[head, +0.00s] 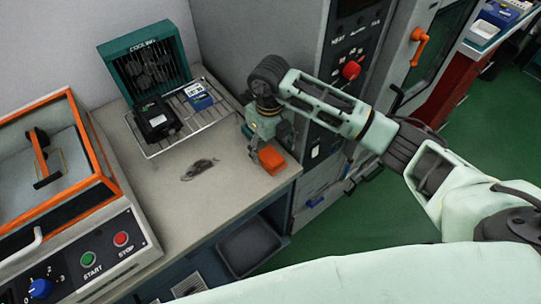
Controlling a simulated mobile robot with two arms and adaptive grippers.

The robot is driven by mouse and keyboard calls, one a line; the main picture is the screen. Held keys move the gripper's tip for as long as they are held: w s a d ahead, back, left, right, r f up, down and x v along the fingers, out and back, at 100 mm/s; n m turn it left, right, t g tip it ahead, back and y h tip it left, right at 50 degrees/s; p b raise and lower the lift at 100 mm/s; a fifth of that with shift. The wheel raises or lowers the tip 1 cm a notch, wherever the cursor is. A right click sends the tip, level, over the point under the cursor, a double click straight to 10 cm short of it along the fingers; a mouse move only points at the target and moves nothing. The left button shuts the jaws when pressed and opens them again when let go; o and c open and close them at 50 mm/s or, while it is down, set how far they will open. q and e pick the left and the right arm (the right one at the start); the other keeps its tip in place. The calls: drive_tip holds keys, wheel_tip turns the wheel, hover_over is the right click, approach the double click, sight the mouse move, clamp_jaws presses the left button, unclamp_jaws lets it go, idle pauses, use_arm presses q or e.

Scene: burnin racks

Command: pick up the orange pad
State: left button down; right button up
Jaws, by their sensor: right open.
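The orange pad (271,160) lies on the grey bench top, close to its right front corner. My right gripper (265,143) is above and just behind the pad, pointing down at the bench. Its jaws are open, and the fingertips are small and partly hidden, so I cannot tell whether they touch the pad. My left gripper is not in view.
A wire rack (186,119) holds a black device (156,119) and a blue box (198,97) before the teal cooling unit (146,62). An orange-framed machine (78,180) stands left. A tall cabinet (333,100) borders the bench's right.

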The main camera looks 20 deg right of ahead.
sight(271, 155)
wheel_tip(271, 155, down, 3)
drive_tip(key=shift+s+d+r+p, duration=0.1)
drive_tip(key=shift+s+p, duration=0.05)
drive_tip(key=shift+p, duration=0.35)
drive_tip(key=shift+f, duration=0.8)
drive_tip(key=c, duration=0.6)
drive_tip(key=shift+c, duration=1)
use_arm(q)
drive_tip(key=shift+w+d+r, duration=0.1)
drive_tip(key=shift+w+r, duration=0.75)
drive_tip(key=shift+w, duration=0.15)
use_arm(e)
drive_tip(key=shift+c, duration=1.2)
